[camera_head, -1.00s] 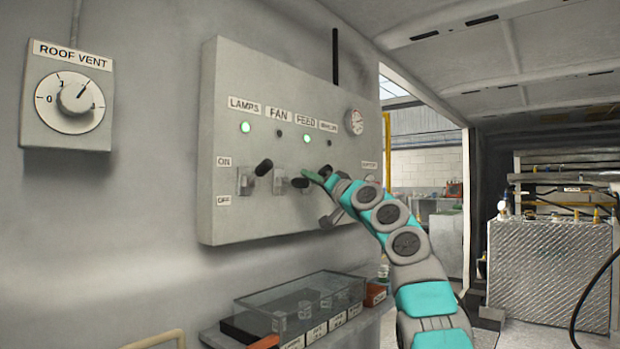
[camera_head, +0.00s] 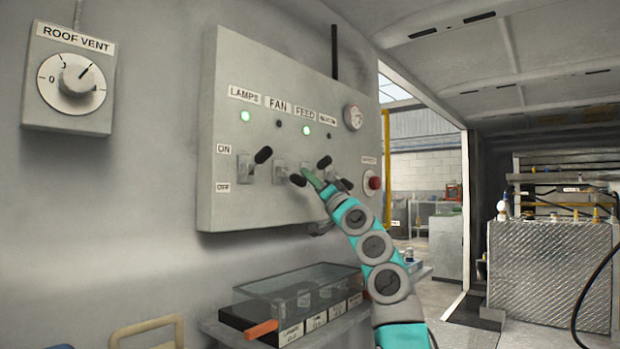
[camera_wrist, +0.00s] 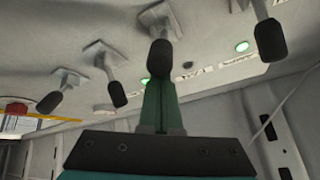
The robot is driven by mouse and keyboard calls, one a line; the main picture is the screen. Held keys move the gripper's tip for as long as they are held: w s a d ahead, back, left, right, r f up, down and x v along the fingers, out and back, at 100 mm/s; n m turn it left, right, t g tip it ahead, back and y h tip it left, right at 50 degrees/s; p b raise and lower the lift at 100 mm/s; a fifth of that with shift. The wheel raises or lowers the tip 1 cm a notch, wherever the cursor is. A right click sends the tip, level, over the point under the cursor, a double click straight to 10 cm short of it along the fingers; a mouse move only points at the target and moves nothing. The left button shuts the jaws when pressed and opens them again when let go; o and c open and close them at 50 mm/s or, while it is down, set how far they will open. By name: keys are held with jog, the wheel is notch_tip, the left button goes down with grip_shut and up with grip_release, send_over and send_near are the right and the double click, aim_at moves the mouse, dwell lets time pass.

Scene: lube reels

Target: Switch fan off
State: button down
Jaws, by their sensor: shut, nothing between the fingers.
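The grey switch panel (camera_head: 250,205) is on the wall, with a row of black-knobbed levers. The FAN lever (camera_head: 297,180) points down, and the lamp (camera_head: 279,124) under its label is dark. The LAMPS lever (camera_head: 263,155) is up with a green lamp lit. The FEED lamp (camera_head: 307,130) is also green. My gripper (camera_head: 311,178) is shut and empty, its green fingertips just right of the FAN knob. In the wrist view the shut fingers (camera_wrist: 160,88) point at a black knob (camera_wrist: 160,57), overlapping it in picture; contact cannot be told.
Other levers crowd beside my fingers, one knob (camera_head: 325,162) just right of them. A red button (camera_head: 373,182) is at the panel's right edge. A ROOF VENT dial (camera_head: 79,80) is at left. A clear-lidded box (camera_head: 305,290) stands on a shelf below. A doorway opens at right.

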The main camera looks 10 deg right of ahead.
jog(key=shift+w+a+f, duration=0.1)
jog(key=shift+w+f, duration=0.05)
jog(key=shift+f, duration=0.65)
